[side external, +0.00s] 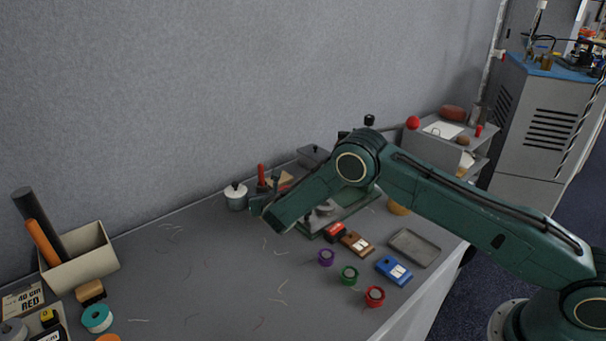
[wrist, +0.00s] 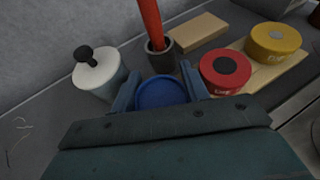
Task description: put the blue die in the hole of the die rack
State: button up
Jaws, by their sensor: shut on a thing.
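The blue die (wrist: 161,92) is a round blue piece between the two fingers of my gripper (wrist: 161,88) in the wrist view. The fingers are shut on its sides. A pale wooden strip (wrist: 264,81), which looks like the die rack, lies to the right, with a red round die (wrist: 226,71) and a yellow round die (wrist: 275,42) on it. I cannot see an empty hole in it. In the side view my gripper (side external: 258,207) is low over the back of the table, and the blue die cannot be made out there.
A white pot with a black knob (wrist: 98,74) stands left of my gripper. A dark cup (wrist: 160,58) holding a red-handled tool stands just beyond the die. A wooden block (wrist: 204,34) lies behind. The table's left middle (side external: 200,280) is mostly clear, with thread scraps.

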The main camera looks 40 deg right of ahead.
jog(key=shift+s+f, duration=0.1)
jog(key=shift+f, duration=0.25)
jog(key=o, duration=1)
jog(key=shift+f, duration=0.1)
jog(key=shift+c, duration=0.2)
jog(key=shift+s+f, duration=0.1)
jog(key=shift+f, duration=0.05)
jog(key=shift+d, duration=0.1)
jog(key=shift+r, duration=0.45)
jog(key=shift+s+r, duration=0.15)
jog(key=shift+r, duration=0.05)
jog(key=shift+w+r+v, duration=0.1)
jog(key=shift+r+v, duration=0.05)
jog(key=shift+v, duration=2.8)
jog(key=shift+w+r+v, duration=0.1)
jog(key=shift+r+v, duration=0.05)
jog(key=shift+v, duration=2.8)
